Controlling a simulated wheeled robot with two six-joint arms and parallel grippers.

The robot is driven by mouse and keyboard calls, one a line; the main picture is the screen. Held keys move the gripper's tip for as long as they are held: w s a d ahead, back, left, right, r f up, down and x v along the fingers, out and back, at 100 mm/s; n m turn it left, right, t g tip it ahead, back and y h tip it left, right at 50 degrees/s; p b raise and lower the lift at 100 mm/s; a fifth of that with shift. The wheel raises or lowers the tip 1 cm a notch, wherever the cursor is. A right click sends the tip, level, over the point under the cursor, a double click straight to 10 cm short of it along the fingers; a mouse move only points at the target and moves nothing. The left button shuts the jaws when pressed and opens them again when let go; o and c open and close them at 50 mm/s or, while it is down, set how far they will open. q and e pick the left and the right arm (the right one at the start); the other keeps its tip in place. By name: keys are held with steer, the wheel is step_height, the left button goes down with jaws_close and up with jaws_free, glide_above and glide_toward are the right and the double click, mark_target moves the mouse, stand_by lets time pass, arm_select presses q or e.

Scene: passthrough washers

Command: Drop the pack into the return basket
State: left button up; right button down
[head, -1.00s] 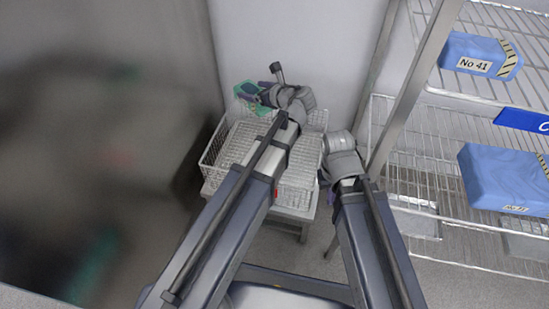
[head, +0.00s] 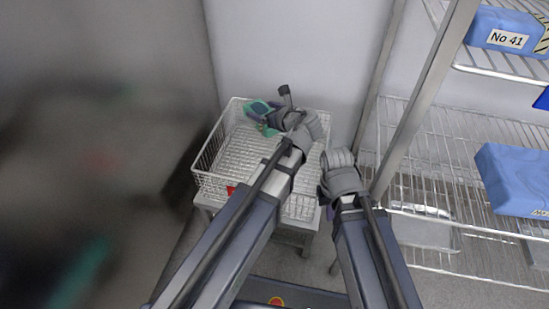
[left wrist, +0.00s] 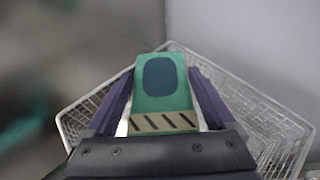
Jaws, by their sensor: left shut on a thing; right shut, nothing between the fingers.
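The green pack (head: 257,112) is at the back of the white wire return basket (head: 207,181) in the head view. My left gripper (head: 262,116) is shut on it. In the left wrist view the pack (left wrist: 160,85), with a dark patch and a striped band, sits between the two fingers, with the basket (left wrist: 275,125) around and below it. The pack appears over the basket's inside; its height above the basket floor is unclear. My right gripper (head: 323,193) is beside the basket's right side, mostly hidden behind its own wrist, and empty.
The basket stands on a low grey stand (head: 290,238) against a pale wall. At right is a wire shelf rack (head: 455,250) with blue packs (head: 515,178) and a slanting metal post (head: 428,95). A blurred dark grey surface fills the left.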

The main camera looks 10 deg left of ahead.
arm_select(q)
steer(key=shift+f+b, duration=1.9)
steer(key=shift+f, duration=0.35)
steer(key=o, duration=1.4)
steer(key=shift+c, duration=0.2)
steer(key=shift+r, duration=0.1)
step_height(320, 180, up, 10)
steer(key=p, duration=1)
